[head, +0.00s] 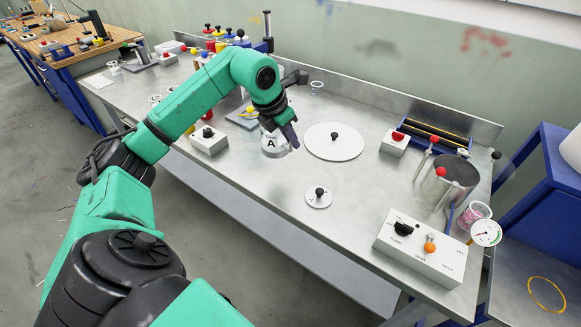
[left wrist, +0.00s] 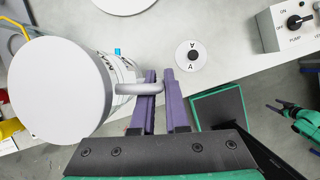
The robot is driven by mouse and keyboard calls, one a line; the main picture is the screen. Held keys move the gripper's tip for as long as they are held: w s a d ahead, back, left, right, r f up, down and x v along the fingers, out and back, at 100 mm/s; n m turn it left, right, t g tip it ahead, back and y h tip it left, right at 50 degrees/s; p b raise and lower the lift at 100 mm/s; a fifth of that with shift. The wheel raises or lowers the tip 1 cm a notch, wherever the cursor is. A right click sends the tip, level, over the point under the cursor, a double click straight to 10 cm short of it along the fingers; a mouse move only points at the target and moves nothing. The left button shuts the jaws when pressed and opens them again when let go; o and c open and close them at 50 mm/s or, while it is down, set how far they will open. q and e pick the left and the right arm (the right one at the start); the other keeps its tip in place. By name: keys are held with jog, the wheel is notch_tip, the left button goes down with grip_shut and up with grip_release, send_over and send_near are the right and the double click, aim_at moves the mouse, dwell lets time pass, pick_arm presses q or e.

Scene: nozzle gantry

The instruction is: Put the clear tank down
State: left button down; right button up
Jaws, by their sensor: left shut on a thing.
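The clear tank (head: 272,144) is marked A and hangs in my left gripper (head: 291,136) in the head view, over the middle of the steel bench. In the left wrist view its round white top (left wrist: 55,88) fills the left side, and its clear printed wall (left wrist: 121,72) shows beside it. The purple fingers of my left gripper (left wrist: 162,88) are shut on the tank's grey side handle (left wrist: 130,89). I cannot tell whether the tank's base touches the bench. A small green and dark part, perhaps my right gripper (left wrist: 283,108), shows at the right of the left wrist view.
A large white disc (head: 347,150) with a black knob lies right of the tank, and a small one (head: 318,201) lies in front. A pump box (head: 421,251) and a metal pot (head: 446,187) stand at the right. A button box (head: 209,141) stands left. Bare steel lies between.

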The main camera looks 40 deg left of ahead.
aim_at(292, 150)
pick_arm(q)
jog(key=f, duration=0.3)
jog(key=w+f, duration=0.1)
jog(key=f, duration=0.1)
jog(key=shift+f+p, duration=0.15)
jog(key=shift+p, duration=0.2)
notch_tip(292, 150, down, 5)
jog(key=shift+s+r+p, duration=0.1)
jog(key=shift+s+p, duration=0.05)
jog(key=shift+p, duration=0.45)
jog(key=shift+f, duration=0.35)
jog(key=c, duration=0.9)
grip_release()
pick_arm(e)
jog(key=shift+w+d+r, duration=0.15)
jog(key=shift+w+r, duration=0.75)
jog(key=shift+r, duration=0.1)
